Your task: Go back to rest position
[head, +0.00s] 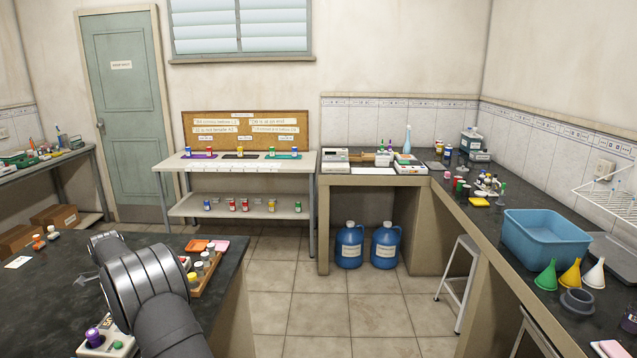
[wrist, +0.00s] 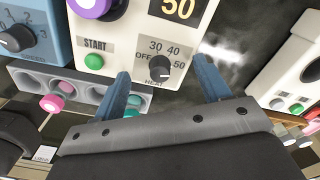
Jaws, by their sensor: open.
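My gripper (wrist: 163,68) is open in the wrist view, its two blue fingers apart with nothing between them. It is in front of a white device (wrist: 128,38) with a green START button, a HEAT dial (wrist: 158,68) and a display reading 50. The dial shows between the fingers; I cannot tell whether they touch the panel. In the head view my arm (head: 150,295) reaches over the dark bench at lower left, and the gripper's fingers cannot be made out there.
In the wrist view a blue device (wrist: 25,35) with a dial stands left, and another white device (wrist: 295,65) right. In the head view a wooden tray (head: 209,273) of small bottles lies beside my arm. A blue basin (head: 545,240) and funnels stand on the right counter. The middle floor is clear.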

